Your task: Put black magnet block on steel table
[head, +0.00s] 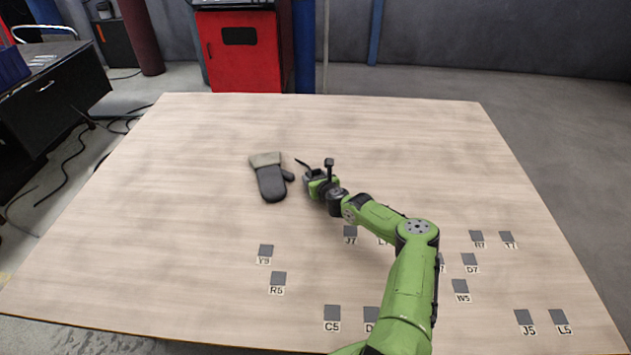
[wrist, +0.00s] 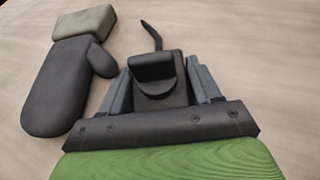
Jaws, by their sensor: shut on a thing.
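My gripper (head: 311,177) is low over the middle of the pale wood-grained table (head: 210,125), just right of a dark glove. In the wrist view its two grey fingers are closed on the sides of a black blocky thing (wrist: 152,68), which I take to be the black magnet block. A thin black strip sticks out from its far end, and it also shows in the head view (head: 301,162). The fingers hide its sides. I cannot tell whether it touches the tabletop. The tabletop does not look like steel.
The glove (head: 272,182), with a grey-beige cuff, lies close to my gripper's left; it also shows in the wrist view (wrist: 65,90). Several grey squares with labels lie along the near and right parts of the table. The far part is clear. A dark workbench (head: 60,95) stands at the left.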

